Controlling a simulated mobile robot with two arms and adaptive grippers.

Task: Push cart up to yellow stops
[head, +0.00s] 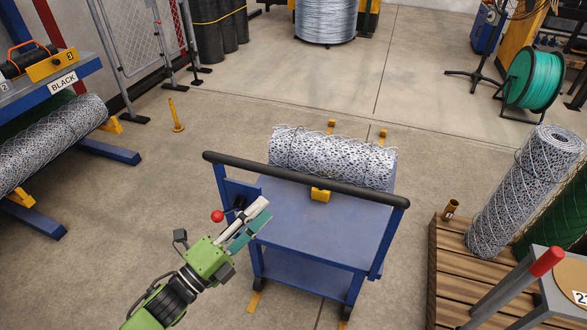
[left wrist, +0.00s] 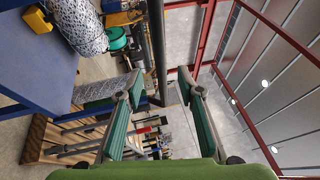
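The blue cart (head: 335,225) stands in mid-floor with a black push bar (head: 300,178) on its near side. A roll of chain-link mesh (head: 330,158) lies across its far part, near a yellow block (head: 320,195). Two yellow stops (head: 331,126) (head: 382,136) show just beyond the cart; whether it touches them is hidden. My left gripper (head: 264,210) is at the cart's near left, below the bar in the picture. In the left wrist view its fingers (left wrist: 158,85) are apart and empty, with the black bar (left wrist: 157,45) ahead between them. My right gripper is out of view.
A wooden pallet (head: 455,265) with upright mesh rolls (head: 525,190) stands close at the right. A blue rack (head: 50,85) with a mesh roll is at the left, beside a yellow floor post (head: 176,115).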

